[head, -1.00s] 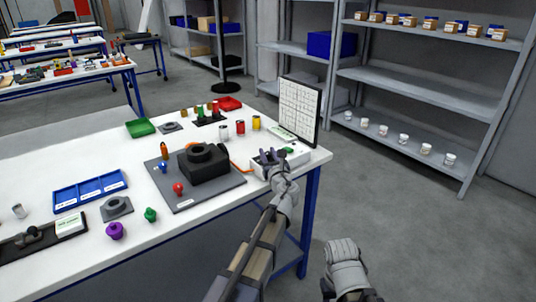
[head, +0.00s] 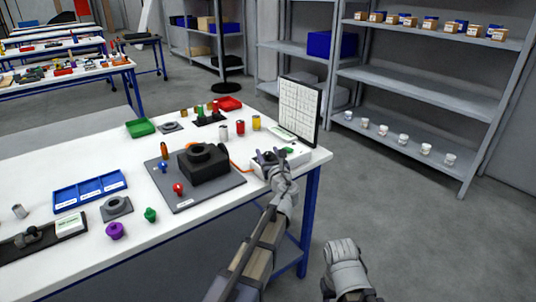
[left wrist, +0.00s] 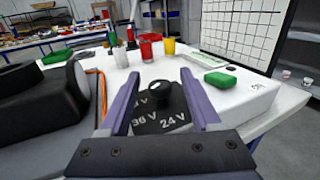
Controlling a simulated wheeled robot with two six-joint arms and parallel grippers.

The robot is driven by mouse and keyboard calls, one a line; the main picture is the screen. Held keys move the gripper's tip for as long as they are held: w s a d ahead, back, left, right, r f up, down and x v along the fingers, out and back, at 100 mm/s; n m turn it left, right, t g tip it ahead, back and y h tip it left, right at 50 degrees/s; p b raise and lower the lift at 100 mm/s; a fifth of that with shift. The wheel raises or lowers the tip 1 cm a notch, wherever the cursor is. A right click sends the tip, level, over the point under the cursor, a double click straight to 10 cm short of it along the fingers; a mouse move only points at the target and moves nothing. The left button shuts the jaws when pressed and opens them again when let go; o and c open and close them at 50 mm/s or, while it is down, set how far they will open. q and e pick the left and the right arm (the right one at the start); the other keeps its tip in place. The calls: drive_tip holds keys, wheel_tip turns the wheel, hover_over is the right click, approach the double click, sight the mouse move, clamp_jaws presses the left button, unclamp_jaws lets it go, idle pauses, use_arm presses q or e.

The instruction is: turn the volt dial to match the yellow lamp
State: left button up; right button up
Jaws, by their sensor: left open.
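The volt dial is a round black knob (left wrist: 172,97) on a dark plate (left wrist: 150,124) with white voltage labels, "24 V" among them. It sits on top of a white box (left wrist: 250,92) at the table's right corner; the box also shows in the head view (head: 299,157). My left gripper (left wrist: 160,76) is open, its purple fingers on either side of the knob; I cannot tell whether they touch it. In the head view my left gripper (head: 270,158) partly covers the dial. I cannot make out a yellow lamp. My right gripper (head: 345,262) hangs beside the table, its fingers unclear.
A green block (left wrist: 220,80) is on the box, right of the dial. A white grid board (head: 299,109) stands behind it. A black housing (head: 205,162) on a grey mat (head: 184,204) stands to the left. Red and yellow cylinders (head: 256,123) are behind.

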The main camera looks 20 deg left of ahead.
use_arm(q)
drive_tip(key=shift+s, duration=0.1)
drive_tip(key=v, duration=0.7)
drive_tip(key=shift+s+d, duration=0.2)
drive_tip(key=shift+s, duration=0.05)
